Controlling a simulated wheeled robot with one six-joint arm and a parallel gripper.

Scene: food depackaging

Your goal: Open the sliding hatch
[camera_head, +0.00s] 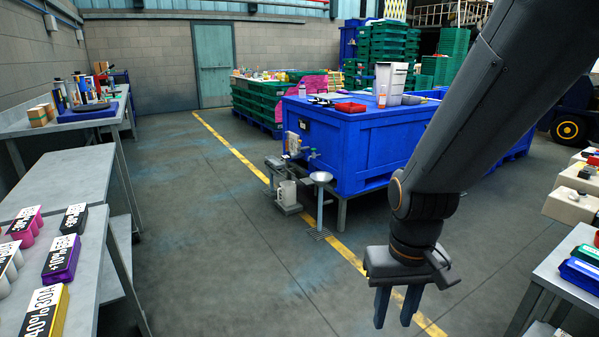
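My gripper (396,308) hangs at the lower right of the head view, pointing down over the bare floor. Its two dark blue-grey fingers stand apart with a gap between them, and nothing shows in the gap. I cannot make out a sliding hatch for certain. A large blue container (345,150) stands on legs beyond the gripper. Small fittings (297,142) are on its left end, too small to tell whether one is a hatch. My gripper is apart from the container, on the near side, and my arm hides part of the container's right side.
Grey tables (62,182) with coloured packages line the left. A table edge with boxes (583,268) is at the right. A small round stand (321,178) is by the container. Green crates (262,100) stand behind. The floor (215,230) in the middle is clear.

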